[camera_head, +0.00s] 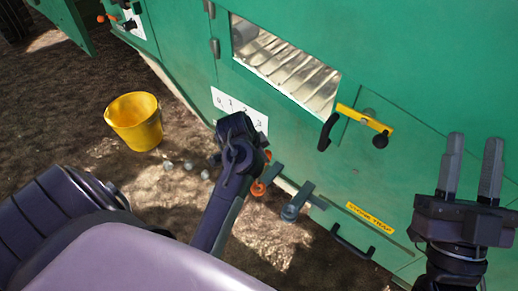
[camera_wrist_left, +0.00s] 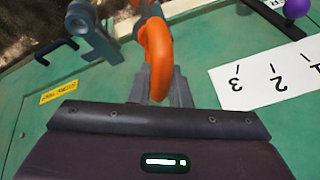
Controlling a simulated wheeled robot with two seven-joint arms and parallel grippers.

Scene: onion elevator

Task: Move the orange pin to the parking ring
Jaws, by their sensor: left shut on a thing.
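The orange pin (camera_wrist_left: 157,50) is a curved orange handle between the fingers of my left gripper (camera_wrist_left: 158,88) in the left wrist view. My left gripper is shut on it. In the head view, parts of the orange pin (camera_head: 258,188) show beside my left wrist, which hides the fingers. A grey bracket (camera_head: 292,208) sticks out of the green panel just right of the pin; it also shows in the left wrist view (camera_wrist_left: 88,28). I cannot tell for sure which part is the parking ring. My right gripper (camera_head: 470,170) is open and empty, fingers up, at the right.
The green machine wall (camera_head: 400,90) carries a white number scale (camera_head: 238,106), a yellow bar with a black handle (camera_head: 364,118) and a yellow stone trap label (camera_head: 371,217). A black handle (camera_head: 352,242) sits below. A yellow bucket (camera_head: 134,122) stands on bare ground at the left.

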